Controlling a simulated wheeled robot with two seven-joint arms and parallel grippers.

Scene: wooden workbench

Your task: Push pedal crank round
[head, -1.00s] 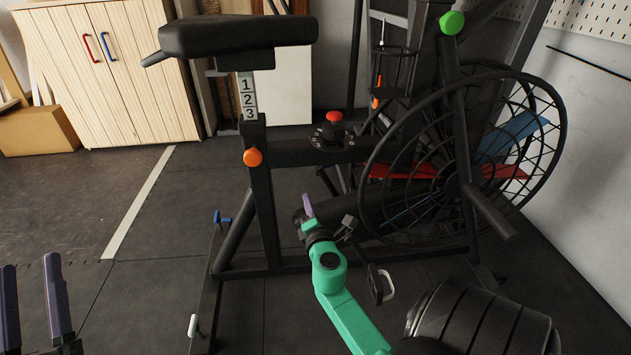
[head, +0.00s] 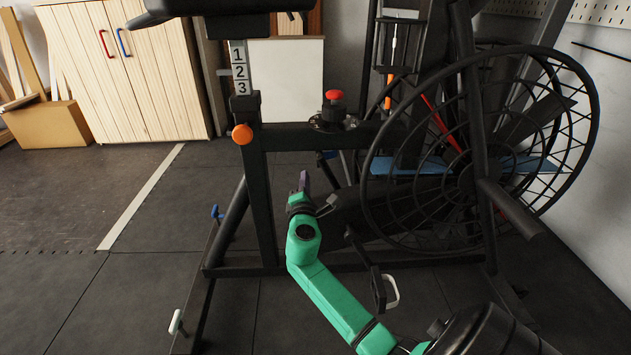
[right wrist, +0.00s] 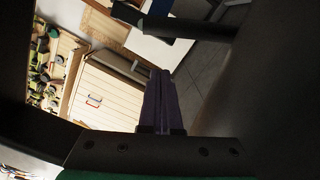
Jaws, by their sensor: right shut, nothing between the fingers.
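A black exercise bike with a large caged fan wheel (head: 480,160) stands before me. Its near pedal (head: 379,289), with a pale loop on its side, hangs low on the dark crank arm (head: 360,252), below the main frame. My right gripper (head: 305,180), on a green arm, reaches up past the crank's left side, close to the seat post. Its purple fingers are shut and empty, apart from the near pedal. The closed fingers also show in the right wrist view (right wrist: 161,100). The far pedal cannot be made out clearly. My left gripper is out of view.
The seat post (head: 258,190) and lower frame beam (head: 430,260) stand close around the right arm. A red-topped knob (head: 333,97) and an orange knob (head: 242,134) stick out above the gripper. A wooden cabinet (head: 125,80) stands behind.

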